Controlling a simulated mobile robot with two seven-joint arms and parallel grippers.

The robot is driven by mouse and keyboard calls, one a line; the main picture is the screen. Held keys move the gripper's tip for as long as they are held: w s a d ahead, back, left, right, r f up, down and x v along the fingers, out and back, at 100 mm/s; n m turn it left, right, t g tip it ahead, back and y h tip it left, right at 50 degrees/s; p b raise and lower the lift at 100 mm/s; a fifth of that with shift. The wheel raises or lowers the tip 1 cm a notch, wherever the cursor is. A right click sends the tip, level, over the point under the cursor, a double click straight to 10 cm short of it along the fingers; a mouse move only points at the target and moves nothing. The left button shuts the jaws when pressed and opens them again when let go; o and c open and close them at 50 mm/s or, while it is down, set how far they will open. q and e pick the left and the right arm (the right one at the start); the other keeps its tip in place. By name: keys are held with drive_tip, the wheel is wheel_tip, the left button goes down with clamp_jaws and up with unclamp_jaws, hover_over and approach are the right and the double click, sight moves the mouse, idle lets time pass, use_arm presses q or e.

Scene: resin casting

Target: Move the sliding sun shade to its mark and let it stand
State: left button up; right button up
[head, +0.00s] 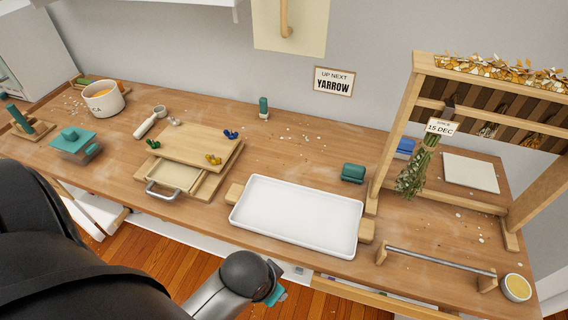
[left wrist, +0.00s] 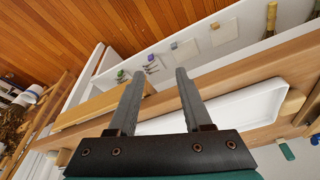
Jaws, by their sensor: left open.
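A dark brown slatted panel (head: 465,95) spans the upper part of the wooden frame (head: 393,135) at the right of the bench. It looks like the sun shade, but I cannot tell for certain. A hanging herb bunch and a "15 DEC" tag (head: 440,128) partly cover it. I cannot make out its mark. My left gripper is open and empty in the left wrist view (left wrist: 159,72), by the bench's front edge. In the head view only its teal part (head: 275,294) shows, low at the front and far from the panel. My right gripper is not in view.
A white tray (head: 298,188) sits at the bench's front middle. A metal rail (head: 440,260) and a yellow-filled cup (head: 516,287) are at front right. A wooden press with a drawer (head: 170,190) stands left. A teal block (head: 353,173) lies left of the frame.

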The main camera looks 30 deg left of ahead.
use_arm(q)
drive_tip(key=w+v, duration=0.1)
drive_tip(key=v, duration=0.7)
drive_tip(key=n+t, duration=0.3)
drive_tip(key=t, duration=1.2)
approach(282, 6)
drive_tip(key=shift+m+y, duration=0.3)
drive_tip(key=shift+y, duration=0.1)
drive_tip(key=w, duration=1)
drive_tip(key=shift+w+d+r+p, duration=0.1)
drive_tip(key=shift+w+p, duration=0.3)
drive_tip(key=shift+c, duration=0.2)
clamp_jaws()
